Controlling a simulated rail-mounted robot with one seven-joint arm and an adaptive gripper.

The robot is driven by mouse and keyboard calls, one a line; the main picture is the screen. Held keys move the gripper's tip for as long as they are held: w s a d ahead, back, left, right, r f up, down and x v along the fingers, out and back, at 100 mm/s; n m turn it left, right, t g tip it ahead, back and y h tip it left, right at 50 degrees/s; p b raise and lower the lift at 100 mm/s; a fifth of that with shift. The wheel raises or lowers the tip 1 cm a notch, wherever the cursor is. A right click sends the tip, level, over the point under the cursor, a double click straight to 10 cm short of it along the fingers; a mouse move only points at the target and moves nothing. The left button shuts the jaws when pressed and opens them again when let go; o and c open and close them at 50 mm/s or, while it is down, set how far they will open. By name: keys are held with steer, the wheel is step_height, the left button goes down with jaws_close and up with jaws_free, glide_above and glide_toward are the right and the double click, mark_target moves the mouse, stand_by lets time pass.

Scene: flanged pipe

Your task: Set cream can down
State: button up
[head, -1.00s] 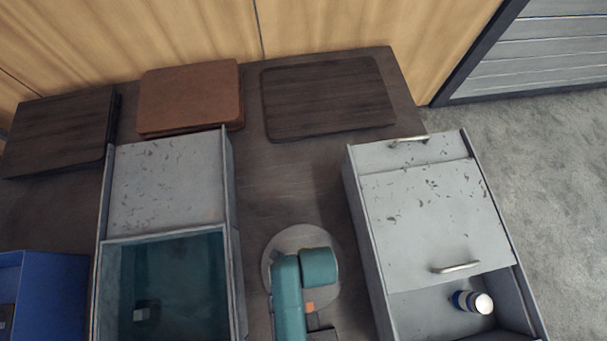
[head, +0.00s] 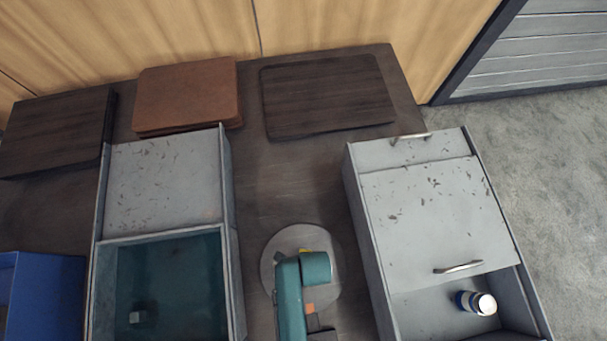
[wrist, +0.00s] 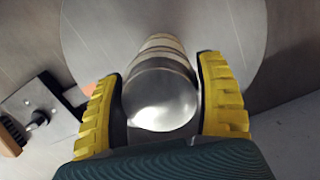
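My gripper (wrist: 160,105) has ribbed yellow fingers on both sides of a can with a shiny metal end and a pale tan body, the cream can (wrist: 160,95). The fingers appear closed against its sides. Behind the can in the wrist view is a round grey disc (wrist: 225,40), which also shows in the head view (head: 275,244) under my arm. In the head view my arm hides the can, and only a bit of yellow finger shows. I cannot tell whether the can touches the disc.
Another grey box (head: 362,225) stands right, holding a blue-and-white can (head: 476,303). A blue bin (head: 45,290) is far left. Brown (head: 187,95) and dark boards (head: 327,95) lie at the back.

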steer(key=shift+o, duration=1.2)
steer(key=r, duration=0.4)
steer(key=d+r+p, duration=0.1)
steer(key=r, duration=0.3)
steer(key=r+p, duration=0.1)
steer(key=r, duration=0.2)
steer(key=shift+d+r, duration=0.2)
steer(key=shift+r, duration=0.2)
steer(key=w+d+r+n+t, duration=0.2)
steer(key=w+r+n+t, duration=0.7)
steer(key=w+r, duration=1.3)
steer(key=s+d+r+n+t+h, duration=0.1)
steer(key=r+n+t, duration=0.3)
steer(key=r, duration=1.4)
steer(key=s+d+r+n+t, duration=0.2)
steer(key=r+n+t, duration=0.3)
steer(key=r, duration=1.3)
steer(key=s+t, duration=0.1)
steer(key=t, duration=0.3)
steer(key=shift+r+h, duration=0.4)
